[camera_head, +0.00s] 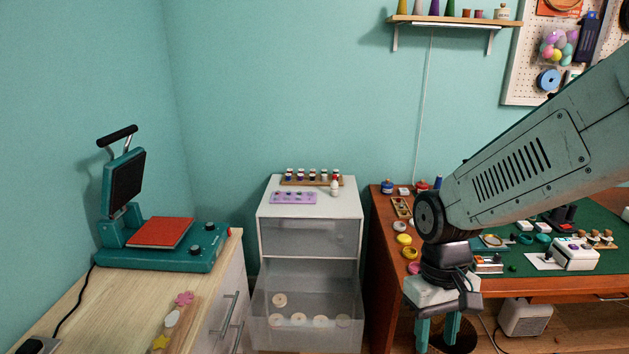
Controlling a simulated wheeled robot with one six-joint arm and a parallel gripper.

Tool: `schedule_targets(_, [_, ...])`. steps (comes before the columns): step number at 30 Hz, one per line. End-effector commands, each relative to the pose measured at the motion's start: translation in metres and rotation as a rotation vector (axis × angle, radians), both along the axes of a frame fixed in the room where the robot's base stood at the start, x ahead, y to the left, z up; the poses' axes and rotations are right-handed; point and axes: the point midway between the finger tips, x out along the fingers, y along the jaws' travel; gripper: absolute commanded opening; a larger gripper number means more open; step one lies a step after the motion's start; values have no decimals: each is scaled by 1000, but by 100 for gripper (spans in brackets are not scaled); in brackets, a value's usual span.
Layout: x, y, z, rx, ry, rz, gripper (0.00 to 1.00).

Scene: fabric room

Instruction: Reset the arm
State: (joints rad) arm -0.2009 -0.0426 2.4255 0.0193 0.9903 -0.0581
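My arm reaches in from the right edge and bends down at its wrist. My gripper (438,334) hangs below it near the bottom of the head view, pointing down in front of the left part of the wooden desk (377,250). Its two teal fingers stand apart with a gap between them, and I see nothing held there. The lowest ends of the fingers are close to the bottom of the picture. The arm hides part of the desk.
Left of my gripper, a white drawer unit (348,206) has its lower drawer (300,340) pulled out, with several round discs inside. An open teal heat press (190,258) with a red sheet (160,232) stands on the left counter. Small items crowd the desk.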

Motion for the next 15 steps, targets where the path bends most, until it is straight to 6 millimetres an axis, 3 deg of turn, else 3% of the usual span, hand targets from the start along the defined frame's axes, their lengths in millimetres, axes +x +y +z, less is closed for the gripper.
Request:
schedule_targets(3, [-32, -17, 37, -11, -11, -68, 40])
schedule_targets(9, [-80, -41, 82, -14, -77, -148, 40])
schedule_targets(15, [-103, -54, 111, 3, -236, -203, 40])
